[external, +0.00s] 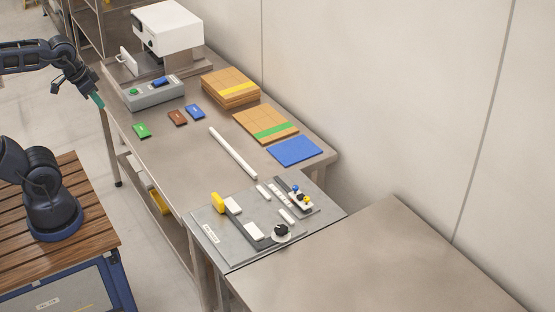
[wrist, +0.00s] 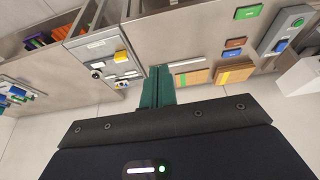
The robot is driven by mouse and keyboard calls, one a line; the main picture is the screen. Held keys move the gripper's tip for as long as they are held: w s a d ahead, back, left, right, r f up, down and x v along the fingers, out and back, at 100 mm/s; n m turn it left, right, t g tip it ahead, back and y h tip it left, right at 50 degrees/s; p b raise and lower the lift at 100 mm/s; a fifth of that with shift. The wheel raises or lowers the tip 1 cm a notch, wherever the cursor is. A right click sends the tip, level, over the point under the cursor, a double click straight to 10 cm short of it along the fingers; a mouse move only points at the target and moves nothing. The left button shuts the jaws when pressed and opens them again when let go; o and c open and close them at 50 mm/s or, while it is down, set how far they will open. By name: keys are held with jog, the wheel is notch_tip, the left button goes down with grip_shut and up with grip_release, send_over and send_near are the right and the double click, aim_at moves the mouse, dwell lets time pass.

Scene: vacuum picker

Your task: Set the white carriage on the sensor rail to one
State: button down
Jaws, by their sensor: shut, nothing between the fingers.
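A grey panel (external: 208,222) lies at the near end of the bench, and it also shows in the wrist view (wrist: 84,50). Labels are too small to read, so I cannot tell which is the sensor rail. My gripper (external: 97,101) is shut and empty, beyond the bench's left edge, far from the panel. Its green fingers (wrist: 158,87) show together in the wrist view.
A black knob (external: 281,230) stands at the panel's near edge. A white bar (external: 232,152), a blue sheet (external: 294,151), stacked cardboard (external: 230,84), small coloured cards (external: 177,118), a grey button box (external: 150,93) and a white machine (external: 167,27) occupy the bench. The wall (external: 400,100) bounds the right.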

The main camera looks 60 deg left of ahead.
jog(key=w+d+r+m+g, duration=0.1)
jog(key=w+d+r+m, duration=0.15)
jog(key=w, duration=0.65)
jog(key=w+d+r+m+g, duration=0.1)
jog(key=w+d+r+m, duration=0.15)
jog(key=w, duration=0.55)
jog(key=m+g+y, duration=0.4)
jog(key=m, duration=0.6)
send_over(303, 195)
jog(key=d, duration=0.3)
notch_tip(303, 195, down, 29)
jog(key=x, duration=0.6)
jog(key=w+x, duration=0.1)
jog(key=x, duration=0.2)
jog(key=shift+f, duration=0.25)
jog(key=shift+w, duration=0.1)
